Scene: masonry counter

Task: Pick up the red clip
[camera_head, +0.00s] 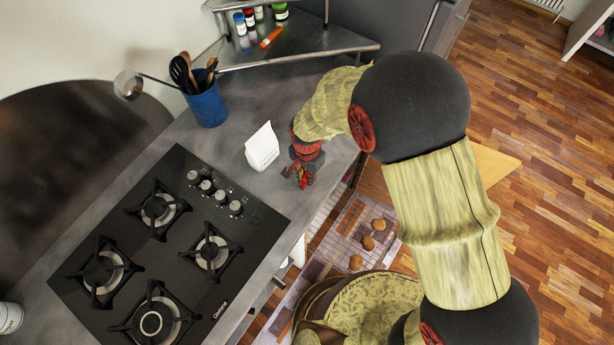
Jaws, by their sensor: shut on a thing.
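My gripper (299,173) is low over the counter's right edge, to the right of a white packet. Its jaws are shut on a small red thing, which I take to be the red clip (305,178). The clip shows only as a small red patch at the fingertips, partly covered by the dark fingers. My gripper has red parts too, so the clip's outline is hard to make out. I cannot tell whether the clip touches the counter.
The white packet (262,147) stands close to the left of my gripper. A black gas hob (183,232) fills the lower left. A blue utensil holder (207,106) stands at the back. A metal shelf (310,40) holds several bottles and an orange object (271,37).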

